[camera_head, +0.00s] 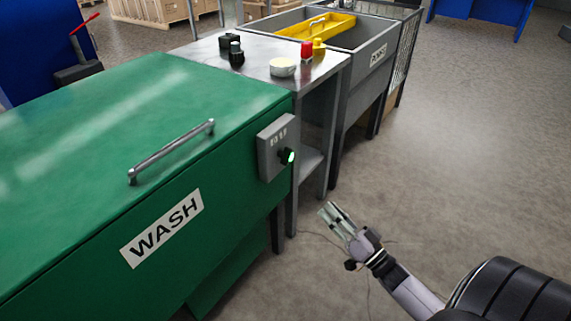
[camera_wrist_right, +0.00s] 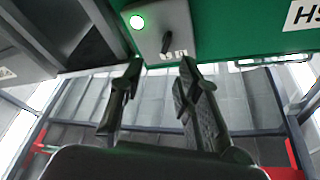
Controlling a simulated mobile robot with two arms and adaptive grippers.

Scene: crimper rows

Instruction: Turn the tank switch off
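The green tank (camera_head: 95,150) marked WASH fills the left of the head view, its lid closed. A grey switch box (camera_head: 269,150) is on its front near the right end, with a dark knob (camera_head: 284,155) and a lit green light (camera_head: 291,157). My right gripper (camera_head: 330,209) is below and to the right of the box, apart from it. In the right wrist view, its two fingers (camera_wrist_right: 160,68) are spread and empty. Beyond them are the switch box (camera_wrist_right: 180,17), the knob (camera_wrist_right: 167,43) and the glowing light (camera_wrist_right: 137,22). My left gripper is not in view.
A handle (camera_head: 170,153) stands up on the tank lid. A metal table (camera_head: 262,55) beside the tank holds small dark, red and yellow items and a pale bowl (camera_head: 283,67). A grey sink (camera_head: 365,38) with a yellow tray (camera_head: 318,25) stands behind. Floor at right is clear.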

